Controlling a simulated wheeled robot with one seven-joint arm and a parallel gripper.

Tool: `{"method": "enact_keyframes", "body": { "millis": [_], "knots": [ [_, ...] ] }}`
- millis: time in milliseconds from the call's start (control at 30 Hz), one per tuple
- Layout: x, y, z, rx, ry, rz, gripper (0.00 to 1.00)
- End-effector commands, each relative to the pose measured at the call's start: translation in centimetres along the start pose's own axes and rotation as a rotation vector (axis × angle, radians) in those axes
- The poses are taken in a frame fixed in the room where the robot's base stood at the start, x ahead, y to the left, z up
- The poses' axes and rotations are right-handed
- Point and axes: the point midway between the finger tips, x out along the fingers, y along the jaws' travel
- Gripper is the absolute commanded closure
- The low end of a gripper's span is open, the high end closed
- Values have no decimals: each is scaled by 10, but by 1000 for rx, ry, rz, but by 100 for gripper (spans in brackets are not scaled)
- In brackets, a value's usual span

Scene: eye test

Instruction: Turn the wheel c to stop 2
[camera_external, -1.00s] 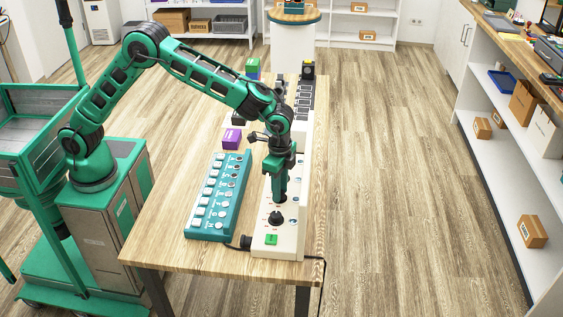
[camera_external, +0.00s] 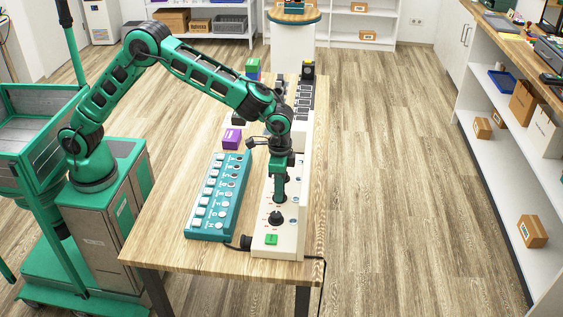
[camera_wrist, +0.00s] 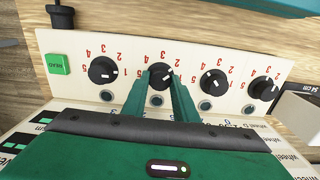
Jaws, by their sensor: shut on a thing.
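A white panel (camera_wrist: 75,91) carries a row of black round wheels with numbered stops. In the wrist view my gripper (camera_wrist: 161,88) has its green fingers closed around the second wheel from the left (camera_wrist: 159,71). The fingers hide part of that wheel, and I cannot read its pointer surely. Its stop numbers 2, 3 and 4 show along the far side. The wheel names on the panel are too small and cut off to match letters to wheels. In the external view my gripper (camera_external: 280,190) points down at the panel (camera_external: 291,240), just behind the front wheel (camera_external: 276,218).
A green button (camera_wrist: 57,64) sits beside the first wheel (camera_wrist: 102,69). Two more wheels (camera_wrist: 214,81) (camera_wrist: 264,88) stand to the right. A teal box with white buttons (camera_external: 233,188) lies left of the panel, and a purple block (camera_external: 231,139) lies behind it. The wooden table (camera_external: 180,190) is clear at left.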

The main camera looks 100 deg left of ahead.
Motion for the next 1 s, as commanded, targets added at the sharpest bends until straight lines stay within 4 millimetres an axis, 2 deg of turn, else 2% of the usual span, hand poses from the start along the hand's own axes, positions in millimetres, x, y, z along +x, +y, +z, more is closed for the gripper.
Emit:
{"method": "enact_keyframes", "body": {
  "millis": [100, 133, 200, 567, 667, 1000],
  "knots": [
    [-2, -1, -3, -2, 9, -1, 96],
    [-2, -1, -3, -2, 9, -1, 67],
    [-2, -1, -2, -1, 8, -1, 55],
    [-5, 0, -1, 0, 5, 0, 55],
    [-16, 0, -2, 0, 5, 0, 55],
    [-78, -1, -3, 0, 7, 0, 55]
  ]
}}
